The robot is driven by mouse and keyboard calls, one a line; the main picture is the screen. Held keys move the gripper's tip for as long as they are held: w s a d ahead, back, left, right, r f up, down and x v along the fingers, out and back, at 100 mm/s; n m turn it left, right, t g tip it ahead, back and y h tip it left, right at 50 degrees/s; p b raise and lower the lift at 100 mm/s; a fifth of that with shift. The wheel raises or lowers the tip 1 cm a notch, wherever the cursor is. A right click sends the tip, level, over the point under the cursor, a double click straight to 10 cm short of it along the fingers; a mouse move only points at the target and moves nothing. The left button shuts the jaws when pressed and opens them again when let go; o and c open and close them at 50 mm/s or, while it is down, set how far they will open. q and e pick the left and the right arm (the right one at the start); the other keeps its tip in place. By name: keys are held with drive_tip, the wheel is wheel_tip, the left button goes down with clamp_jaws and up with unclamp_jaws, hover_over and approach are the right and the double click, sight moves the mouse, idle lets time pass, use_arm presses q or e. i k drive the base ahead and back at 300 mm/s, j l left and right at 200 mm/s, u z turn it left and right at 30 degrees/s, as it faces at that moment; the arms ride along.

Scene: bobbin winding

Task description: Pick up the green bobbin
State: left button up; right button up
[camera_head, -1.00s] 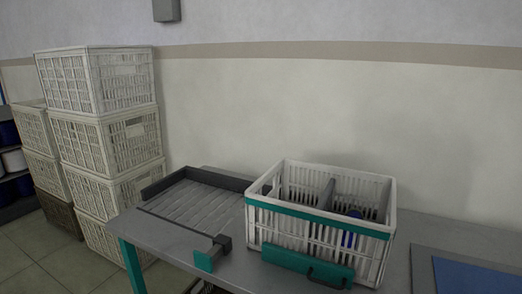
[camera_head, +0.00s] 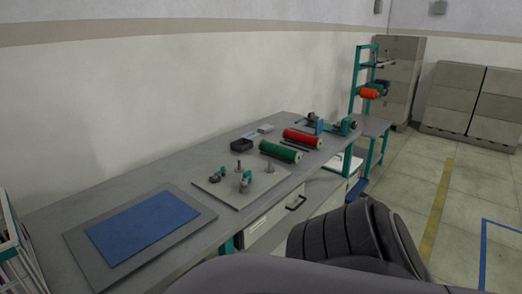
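The green bobbin (camera_head: 281,151) lies on its side on the grey table, right of the middle of the view. A red bobbin (camera_head: 302,138) lies just behind it and to its right. Nothing holds the green bobbin. A dark jointed part of my own arm shows at the lower right, in front of the table. Neither gripper's fingers are in view.
A blue mat (camera_head: 142,226) lies at the table's near left. A light plate (camera_head: 241,186) with small metal fixtures sits in front of the green bobbin. A black box (camera_head: 241,145) stands behind. A teal rack (camera_head: 355,85) stands beyond the table's far end.

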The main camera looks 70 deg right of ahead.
sight(285, 152)
drive_tip(key=z, duration=2.5)
drive_tip(key=u, duration=0.7)
drive_tip(key=i+l+u, duration=0.1)
drive_tip(key=l+u, duration=0.15)
drive_tip(key=u, duration=0.2)
drive_tip(key=l+u, duration=0.3)
drive_tip(key=u, duration=0.2)
drive_tip(key=l+u, duration=0.5)
drive_tip(key=l, duration=0.25)
drive_tip(key=l+u, duration=0.15)
drive_tip(key=l, duration=0.25)
drive_tip(key=k+l+u, duration=0.1)
drive_tip(key=l, duration=0.25)
drive_tip(key=k+l+u, duration=0.15)
drive_tip(key=l, duration=0.25)
drive_tip(key=k+l+u, duration=0.15)
drive_tip(key=l, duration=0.2)
